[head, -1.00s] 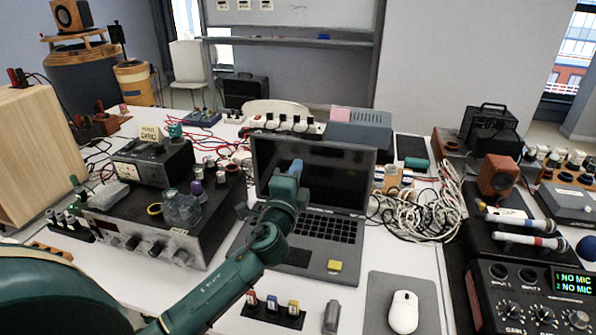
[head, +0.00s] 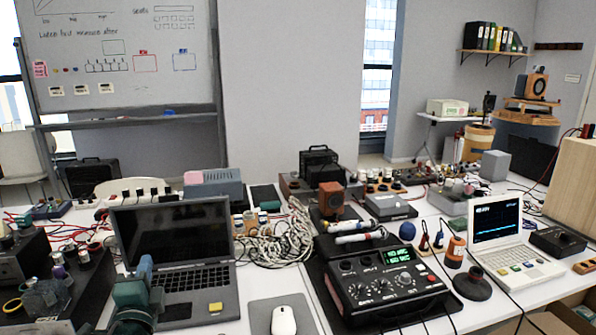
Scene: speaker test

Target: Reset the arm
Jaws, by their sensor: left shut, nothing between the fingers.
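My left arm is teal and comes in at the lower left of the head view. My left gripper (head: 146,272) is in front of the open dark laptop (head: 170,235), over the left part of its keyboard. It is shut with nothing in it, and it hides part of the keyboard. I cannot tell its height above the laptop. My right gripper is not in view.
A white mouse (head: 283,321) lies on a grey pad. A tangle of white cables (head: 280,240) lies behind it. A black audio interface (head: 385,285) with two microphones behind it stands in the middle. A white laptop (head: 510,245) stands at the right.

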